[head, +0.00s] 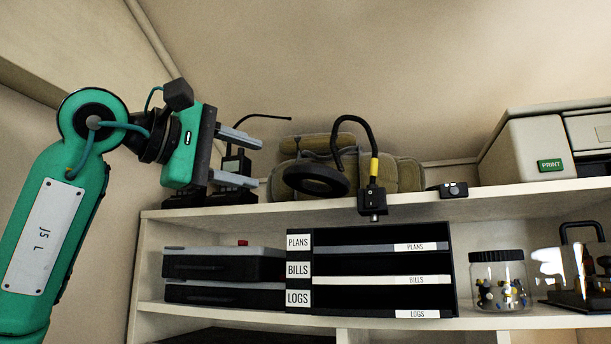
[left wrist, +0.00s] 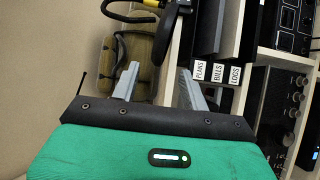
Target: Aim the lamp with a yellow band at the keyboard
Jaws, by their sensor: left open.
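The lamp with a yellow band (head: 375,170) is clamped to the front edge of the top shelf. Its black gooseneck arches up and left, and its round dark head (head: 316,181) hangs at the left, over the shelf edge. The lamp head also shows at the top of the left wrist view (left wrist: 172,30). My left gripper (head: 252,162) is open and empty, left of the lamp head and apart from it, its fingers pointing right. It also shows in the left wrist view (left wrist: 158,75). No keyboard is visible. My right gripper is out of view.
An olive bag (head: 405,174) lies behind the lamp, with a dark radio-like device (head: 236,166) behind my gripper. A small black device (head: 453,190) and a printer (head: 535,150) stand to the right. Below are labelled trays (head: 382,281) and a jar (head: 498,283).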

